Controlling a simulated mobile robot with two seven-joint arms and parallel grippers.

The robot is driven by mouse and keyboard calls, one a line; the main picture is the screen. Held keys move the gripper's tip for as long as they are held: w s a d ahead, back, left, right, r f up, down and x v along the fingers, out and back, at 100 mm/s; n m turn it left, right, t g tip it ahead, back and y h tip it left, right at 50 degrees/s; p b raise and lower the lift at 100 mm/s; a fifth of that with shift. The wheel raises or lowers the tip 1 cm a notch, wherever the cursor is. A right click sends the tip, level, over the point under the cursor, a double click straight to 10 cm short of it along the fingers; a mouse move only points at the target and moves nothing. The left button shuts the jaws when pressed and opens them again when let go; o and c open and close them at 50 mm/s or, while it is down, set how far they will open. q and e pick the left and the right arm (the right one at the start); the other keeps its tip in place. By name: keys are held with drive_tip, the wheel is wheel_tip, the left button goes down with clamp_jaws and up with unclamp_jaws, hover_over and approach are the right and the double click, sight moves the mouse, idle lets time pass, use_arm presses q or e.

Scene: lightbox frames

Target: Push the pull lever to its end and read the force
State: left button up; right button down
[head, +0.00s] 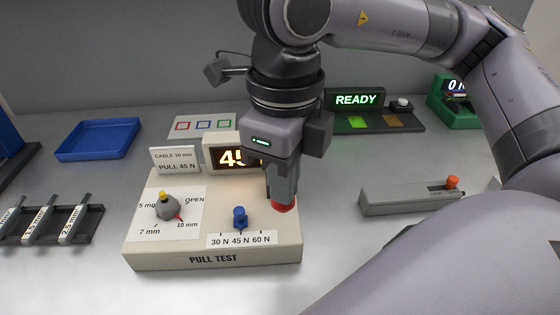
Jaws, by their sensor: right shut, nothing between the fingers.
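The cream PULL TEST box (150,262) stands at centre. Its amber display (233,157) starts with "45"; the rest is hidden behind my wrist. A blue selector (239,217) sits above the 30 N, 45 N, 60 N marks, nearest 45 N. A grey dial (168,207) with a yellow top has its red pointer toward 10 mm. My right gripper (282,197) is shut and empty, pointing down over a red part (284,207) at the box's right; I cannot tell whether they touch. A grey slotted block (400,199) with an orange knob (452,182) lies right. My left gripper is not in view.
A card (175,160) reads CABLE 10 mm, PULL 45 N. A READY screen (356,100) stands behind. A blue tray (98,140), a dark rack (88,226) and a green device (445,112) lie around. My right arm covers the right foreground.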

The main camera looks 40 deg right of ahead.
wheel_tip(320, 180, up, 7)
drive_tip(key=s+a+p, duration=0.1)
drive_tip(key=s+p, duration=0.1)
drive_tip(key=p, duration=0.1)
drive_tip(key=shift+a+p, duration=0.15)
drive_tip(key=shift+p, duration=0.25)
drive_tip(key=shift+s+f, duration=0.1)
